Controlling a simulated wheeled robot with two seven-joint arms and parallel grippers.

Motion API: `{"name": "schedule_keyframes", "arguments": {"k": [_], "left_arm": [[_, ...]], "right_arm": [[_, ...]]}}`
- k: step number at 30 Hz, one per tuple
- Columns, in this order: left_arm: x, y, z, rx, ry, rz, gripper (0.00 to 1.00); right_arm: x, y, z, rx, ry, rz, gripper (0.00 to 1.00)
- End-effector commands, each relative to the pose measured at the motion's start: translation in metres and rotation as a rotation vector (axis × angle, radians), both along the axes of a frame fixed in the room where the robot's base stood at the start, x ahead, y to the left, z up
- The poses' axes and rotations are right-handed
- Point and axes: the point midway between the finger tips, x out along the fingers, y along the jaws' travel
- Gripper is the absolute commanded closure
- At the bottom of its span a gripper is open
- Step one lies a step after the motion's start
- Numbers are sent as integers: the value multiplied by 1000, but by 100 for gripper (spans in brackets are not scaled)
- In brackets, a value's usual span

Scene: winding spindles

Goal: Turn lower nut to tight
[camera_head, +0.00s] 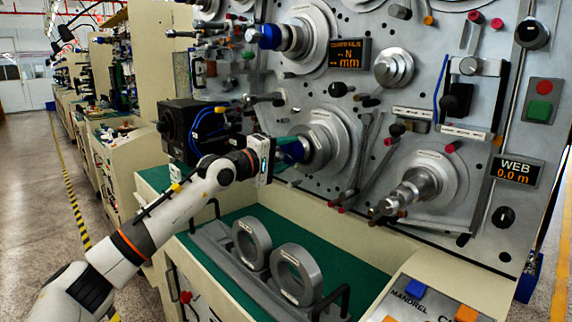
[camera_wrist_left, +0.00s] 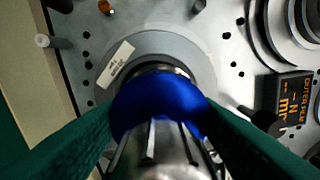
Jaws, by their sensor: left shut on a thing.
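The lower nut (camera_wrist_left: 160,103) is a blue ring on the lower spindle's shaft in the left wrist view. Behind it is the spindle's grey round flange (camera_wrist_left: 195,55) with a white label. My left gripper (camera_head: 296,151) reaches the lower spindle (camera_head: 322,140) from the left in the head view. Its green fingers lie on both sides of the nut in the wrist view and are shut on it. In the head view the fingers mostly hide the nut. Whether it is tight cannot be told. My right gripper is not in view.
An upper spindle with a blue nut (camera_head: 269,37) and a bare spindle (camera_head: 410,192) sit on the same panel. A black box with blue cables (camera_head: 190,130) stands close behind my left arm. Two grey rings (camera_head: 297,272) stand in a rack on the green bench below.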

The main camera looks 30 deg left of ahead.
Motion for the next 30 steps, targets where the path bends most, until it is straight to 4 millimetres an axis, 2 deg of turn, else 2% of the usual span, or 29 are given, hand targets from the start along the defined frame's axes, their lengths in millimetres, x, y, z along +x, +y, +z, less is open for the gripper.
{"name": "schedule_keyframes", "arguments": {"k": [1,9,26,27,30], "left_arm": [[0,0,-4,26,-6,0,70],[0,0,-2,120,-38,0,70],[0,-1,-3,149,-45,-1,70],[0,-1,-3,148,-45,-1,42],[0,-1,-2,147,-46,-1,26]], "right_arm": [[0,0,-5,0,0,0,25],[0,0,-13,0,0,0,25],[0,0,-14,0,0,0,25],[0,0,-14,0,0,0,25],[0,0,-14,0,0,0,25]]}}
